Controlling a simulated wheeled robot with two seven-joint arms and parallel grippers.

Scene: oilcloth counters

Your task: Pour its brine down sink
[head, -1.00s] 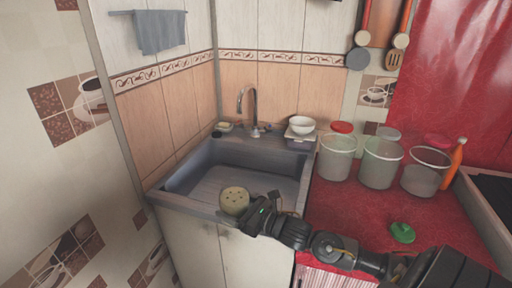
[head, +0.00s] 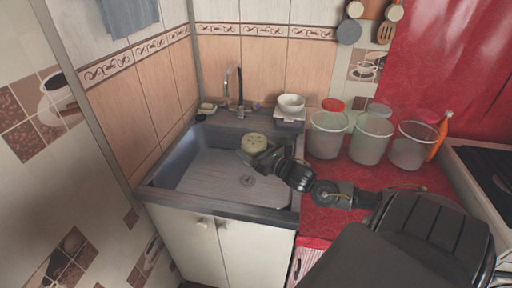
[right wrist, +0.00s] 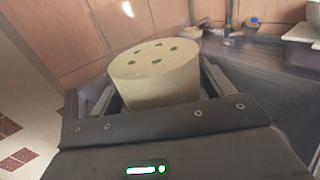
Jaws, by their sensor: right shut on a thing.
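A cream-coloured cylinder (head: 254,143) with several dark holes in its flat top is held over the grey sink (head: 193,184). It looks about upright in the head view, and I see no liquid coming out. My right gripper (head: 264,160) is shut on its side. The right wrist view shows the cylinder (right wrist: 155,78) between the two fingers of the gripper (right wrist: 158,98). The drain (head: 248,180) shows in the basin floor, in front of the cylinder in the picture. My left gripper is not in view.
A curved tap (head: 236,92) stands behind the basin. A white bowl (head: 291,102) sits at the back right corner. A stove (head: 484,167) is at the right.

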